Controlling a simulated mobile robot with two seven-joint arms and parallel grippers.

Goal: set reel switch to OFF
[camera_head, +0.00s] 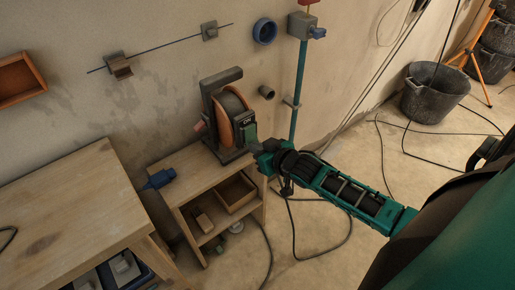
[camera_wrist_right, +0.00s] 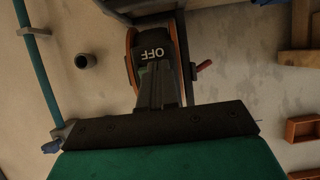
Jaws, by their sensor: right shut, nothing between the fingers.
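The cable reel (camera_head: 230,112) stands on the wooden shelf unit in a dark frame, with an orange-rimmed drum. Its dark switch box (camera_head: 247,121) reads "ON" at the top in the head view, above a green part (camera_head: 250,133). In the right wrist view the reel's switch box (camera_wrist_right: 152,50) shows "OFF" upside down. My right gripper (camera_head: 256,148) is shut and empty, its fingertips right at the lower part of the switch box. In the right wrist view its fingers (camera_wrist_right: 158,82) cover part of the green part; contact is unclear. My left gripper is out of view.
The wooden shelf unit (camera_head: 190,174) holds an open box (camera_head: 235,191) below the reel. A workbench (camera_head: 60,200) stands at left. A teal pipe (camera_head: 299,90) runs down the wall beside the reel. Black cable lies on the floor; a bucket (camera_head: 432,95) stands at the back right.

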